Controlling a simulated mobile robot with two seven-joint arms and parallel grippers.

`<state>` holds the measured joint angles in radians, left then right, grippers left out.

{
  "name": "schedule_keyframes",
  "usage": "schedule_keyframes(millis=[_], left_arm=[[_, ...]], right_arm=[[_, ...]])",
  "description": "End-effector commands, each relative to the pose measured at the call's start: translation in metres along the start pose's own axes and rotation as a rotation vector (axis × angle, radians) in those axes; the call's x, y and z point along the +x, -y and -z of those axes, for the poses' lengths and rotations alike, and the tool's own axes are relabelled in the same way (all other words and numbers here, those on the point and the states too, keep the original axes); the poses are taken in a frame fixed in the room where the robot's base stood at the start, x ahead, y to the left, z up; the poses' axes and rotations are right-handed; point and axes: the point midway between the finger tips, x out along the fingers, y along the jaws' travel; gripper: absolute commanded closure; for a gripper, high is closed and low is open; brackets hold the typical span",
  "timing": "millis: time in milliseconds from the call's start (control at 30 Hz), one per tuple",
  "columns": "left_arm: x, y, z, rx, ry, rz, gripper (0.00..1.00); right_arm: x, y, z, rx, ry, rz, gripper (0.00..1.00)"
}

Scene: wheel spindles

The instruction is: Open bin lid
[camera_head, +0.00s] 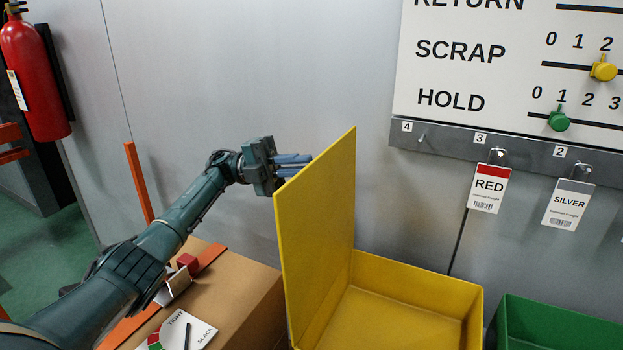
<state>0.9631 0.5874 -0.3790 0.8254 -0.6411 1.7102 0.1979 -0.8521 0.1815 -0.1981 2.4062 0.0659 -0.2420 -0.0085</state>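A yellow bin (415,279) stands at the lower middle, and its inside looks empty where I can see it. Its yellow lid (315,235) stands upright along the bin's left side, so the bin is open. My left gripper (296,167) is just left of the lid's upper part, with its blue fingers pointing at the lid. The finger ends are close to the lid or partly behind its edge; I cannot tell whether they touch it or how far apart they are. My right gripper does not show.
A green bin (553,325) stands at the lower right. A brown box (245,297) with an orange strap and a TIGHT/SLACK dial (172,331) lies under my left arm. A board (480,60) with hanging RED (489,190) and SILVER (567,207) tags is on the wall.

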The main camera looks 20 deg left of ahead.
Motion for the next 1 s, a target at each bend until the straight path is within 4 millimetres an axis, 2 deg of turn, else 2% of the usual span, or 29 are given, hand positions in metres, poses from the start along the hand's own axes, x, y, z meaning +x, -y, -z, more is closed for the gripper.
schedule_keyframes(millis=[500,533,767,1000], left_arm=[[-0.0047,0.0006,-0.0002,0.000,0.001,0.016,1.00],[-0.0047,0.0006,-0.0002,0.000,0.001,0.016,0.89],[-0.0046,0.0002,-0.0001,0.000,0.001,0.015,0.70],[-0.0049,-0.0001,-0.0001,-0.001,0.001,0.015,0.69]], right_arm=[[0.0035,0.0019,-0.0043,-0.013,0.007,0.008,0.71],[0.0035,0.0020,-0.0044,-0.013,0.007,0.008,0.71],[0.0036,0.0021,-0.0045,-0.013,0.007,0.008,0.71],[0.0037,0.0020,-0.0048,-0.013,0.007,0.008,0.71]])
